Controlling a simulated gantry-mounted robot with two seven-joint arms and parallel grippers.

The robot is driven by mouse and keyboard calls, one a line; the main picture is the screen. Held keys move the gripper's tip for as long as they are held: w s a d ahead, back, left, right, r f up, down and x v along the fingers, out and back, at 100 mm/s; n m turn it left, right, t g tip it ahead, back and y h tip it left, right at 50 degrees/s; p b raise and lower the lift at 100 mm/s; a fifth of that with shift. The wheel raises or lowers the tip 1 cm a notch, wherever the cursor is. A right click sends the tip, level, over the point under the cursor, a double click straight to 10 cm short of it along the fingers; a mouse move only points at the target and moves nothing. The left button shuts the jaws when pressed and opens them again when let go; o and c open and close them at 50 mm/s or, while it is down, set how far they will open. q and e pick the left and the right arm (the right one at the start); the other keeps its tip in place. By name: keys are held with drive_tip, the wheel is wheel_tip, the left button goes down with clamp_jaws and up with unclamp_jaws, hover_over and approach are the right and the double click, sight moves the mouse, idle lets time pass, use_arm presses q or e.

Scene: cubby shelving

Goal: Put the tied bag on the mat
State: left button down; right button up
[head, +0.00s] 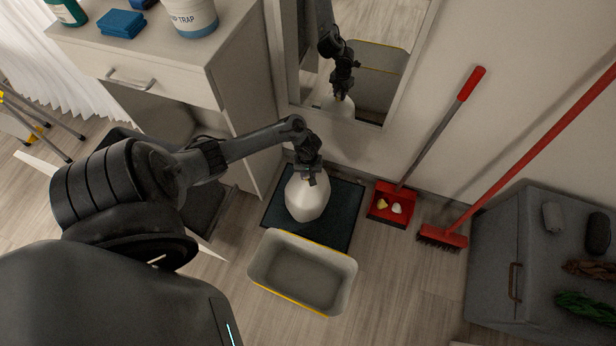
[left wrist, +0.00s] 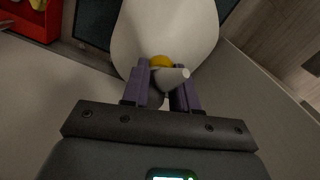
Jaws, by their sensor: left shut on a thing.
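The tied bag (head: 306,196) is white and full, and stands over the dark mat (head: 345,220) by the wall. Whether its bottom touches the mat I cannot tell. My left gripper (head: 309,172) is above it, pointing down, shut on its tied neck. In the left wrist view the bag (left wrist: 165,30) hangs beyond the purple fingers (left wrist: 162,88), with a yellow tie and the pale neck end between them. My right gripper is not in view.
An empty bin (head: 300,272) with a yellow rim stands just in front of the mat. A red dustpan (head: 391,204) and a red broom (head: 443,237) are to the right. A cabinet (head: 185,62) stands left, a mirror (head: 355,60) behind, and a grey chest (head: 540,260) far right.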

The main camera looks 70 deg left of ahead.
use_arm(q)
drive_tip(key=shift+f+b, duration=1.05)
drive_tip(key=shift+f, duration=0.35)
drive_tip(key=shift+r, duration=0.1)
drive_tip(key=shift+w, duration=0.1)
drive_tip(key=c, duration=0.9)
unclamp_jaws()
drive_tip(key=shift+o, duration=0.2)
wheel_tip(320, 180, up, 12)
drive_tip(key=p, duration=0.9)
drive_tip(key=shift+p, duration=0.35)
